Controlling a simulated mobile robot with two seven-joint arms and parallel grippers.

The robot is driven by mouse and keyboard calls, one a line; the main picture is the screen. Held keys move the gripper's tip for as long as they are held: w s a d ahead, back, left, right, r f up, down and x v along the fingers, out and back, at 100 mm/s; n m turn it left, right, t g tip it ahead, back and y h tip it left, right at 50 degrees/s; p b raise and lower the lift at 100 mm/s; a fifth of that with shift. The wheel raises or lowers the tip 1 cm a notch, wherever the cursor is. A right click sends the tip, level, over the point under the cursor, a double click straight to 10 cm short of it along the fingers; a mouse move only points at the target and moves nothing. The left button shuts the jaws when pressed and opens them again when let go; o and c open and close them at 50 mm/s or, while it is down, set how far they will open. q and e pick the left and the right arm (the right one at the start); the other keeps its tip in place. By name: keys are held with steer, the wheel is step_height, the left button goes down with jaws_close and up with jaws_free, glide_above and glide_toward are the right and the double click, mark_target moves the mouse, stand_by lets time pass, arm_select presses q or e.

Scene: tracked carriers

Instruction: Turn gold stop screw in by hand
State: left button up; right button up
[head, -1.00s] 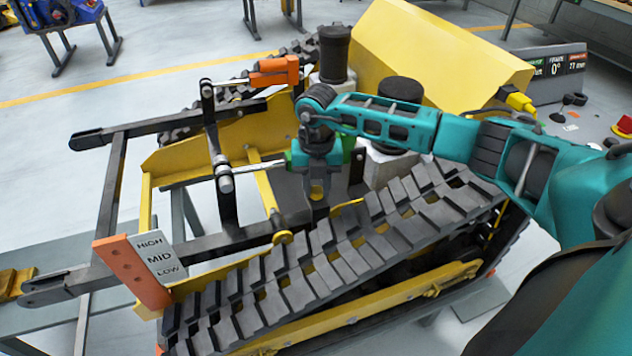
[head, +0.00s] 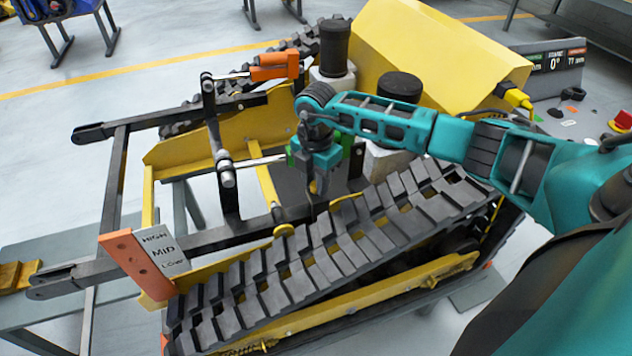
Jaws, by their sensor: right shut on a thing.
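My right gripper (head: 317,188) reaches down from the teal arm to the dark plate between the yellow side wall and the near track of the tracked carrier. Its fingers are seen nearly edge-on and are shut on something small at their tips. I take this to be the gold stop screw, but the fingers and the wrist hide it, so its depth does not show. My left gripper is not in view.
The near rubber track (head: 330,245) runs close below the gripper. A black lift frame (head: 226,195) and orange cylinder (head: 275,67) stand to the left. Two black-capped posts (head: 335,45) and a yellow housing (head: 440,50) stand behind.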

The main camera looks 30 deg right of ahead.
steer(key=m, duration=0.4)
steer(key=shift+w+d, duration=0.15)
steer(key=shift+d+m, duration=0.15)
steer(key=shift+m, duration=0.75)
steer(key=shift+m, duration=1)
steer(key=m, duration=0.2)
steer(key=shift+m, duration=0.4)
steer(key=shift+o, duration=1.3)
steer(key=m, duration=0.2)
steer(key=shift+m, duration=1)
steer(key=shift+c, duration=1.2)
steer(key=shift+m, duration=0.4)
